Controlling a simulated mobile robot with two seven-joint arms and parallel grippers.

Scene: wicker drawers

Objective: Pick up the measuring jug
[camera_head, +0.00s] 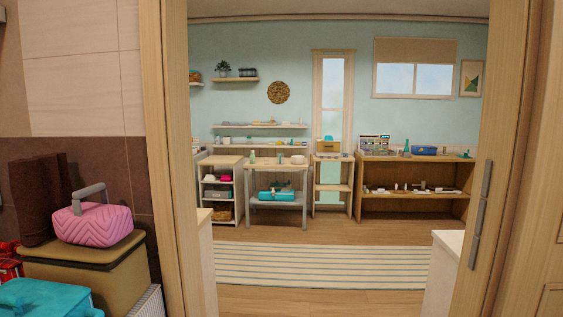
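I cannot make out a measuring jug in the head view. Many small items stand on the far furniture, too small to tell apart. Neither of my grippers is in the picture.
I face an open doorway with a wooden frame (175,150). Beyond lie a striped rug (310,267), a grey table (275,168) and a wooden shelf unit (415,205). A pink bag (93,224) sits on a brown box (90,265) at left. White counters flank the opening.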

